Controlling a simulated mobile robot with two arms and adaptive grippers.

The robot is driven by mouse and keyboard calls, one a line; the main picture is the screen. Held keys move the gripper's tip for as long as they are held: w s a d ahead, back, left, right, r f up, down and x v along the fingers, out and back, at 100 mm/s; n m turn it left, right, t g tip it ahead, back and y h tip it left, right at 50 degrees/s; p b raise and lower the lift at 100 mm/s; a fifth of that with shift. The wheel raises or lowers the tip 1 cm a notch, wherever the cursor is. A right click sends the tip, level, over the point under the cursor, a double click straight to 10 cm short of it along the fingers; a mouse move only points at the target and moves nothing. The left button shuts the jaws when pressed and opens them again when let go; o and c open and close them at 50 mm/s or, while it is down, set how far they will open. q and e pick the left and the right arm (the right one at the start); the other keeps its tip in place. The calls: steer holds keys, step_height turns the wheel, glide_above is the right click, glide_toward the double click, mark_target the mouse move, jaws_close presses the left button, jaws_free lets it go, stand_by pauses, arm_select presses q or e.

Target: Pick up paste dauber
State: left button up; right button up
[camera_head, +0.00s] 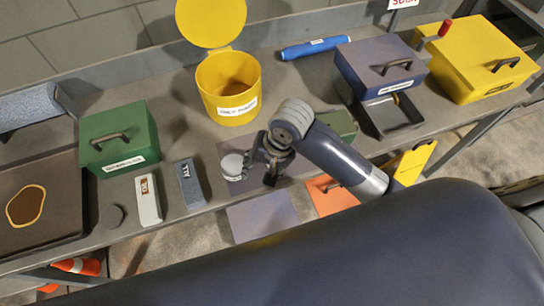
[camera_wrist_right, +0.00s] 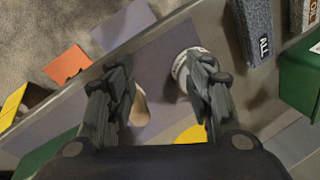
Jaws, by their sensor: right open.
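My right gripper (camera_head: 268,165) hangs over the bench beside a white-topped can (camera_head: 232,166). In the right wrist view the gripper (camera_wrist_right: 165,100) is open, with its fingers spread wide. The can (camera_wrist_right: 183,68) shows there beside and partly behind the right-hand finger. A pale, wood-coloured rounded piece (camera_wrist_right: 140,107), possibly the paste dauber, is partly hidden behind the left-hand finger. I cannot tell its full shape, and I cannot make it out in the head view. Nothing is visibly held. My left gripper is not in view.
A yellow bin (camera_head: 215,98) with raised lid stands behind the gripper. A green box (camera_head: 112,145) and two labelled blocks (camera_head: 148,200) (camera_head: 189,184) stand left. A blue box (camera_head: 365,62), dark tray (camera_head: 393,118) and yellow box (camera_head: 470,65) stand right. A blue roll (camera_head: 315,46) lies at the back.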

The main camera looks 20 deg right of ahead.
steer(key=w+d+r+m, duration=0.1)
steer(key=w+m, duration=0.1)
steer(key=w+d+r+m+g+h, duration=0.1)
steer(key=d+r+m, duration=0.1)
steer(key=w+d+r+m+h, duration=0.1)
steer(key=w+r+m, duration=0.1)
steer(key=shift+w+d, duration=0.25)
steer(key=shift+w, duration=0.1)
steer(key=shift+w+d+r+m+h, duration=0.15)
steer(key=shift+d+r+m+h, duration=0.1)
steer(key=shift+d+m+h, duration=0.05)
steer(key=shift+d+f+g, duration=0.1)
steer(key=shift+f+g, duration=0.05)
steer(key=shift+g, duration=0.15)
step_height(320, 180, down, 5)
steer(key=shift+r+p, duration=0.2)
steer(key=shift+p, duration=0.3)
steer(key=f, duration=0.2)
steer(key=f+p, duration=0.1)
steer(key=f, duration=0.1)
steer(key=shift+a+f+p, duration=0.2)
steer(key=shift+f+p, duration=0.1)
steer(key=shift+f, duration=0.55)
steer(key=c, duration=1.1)
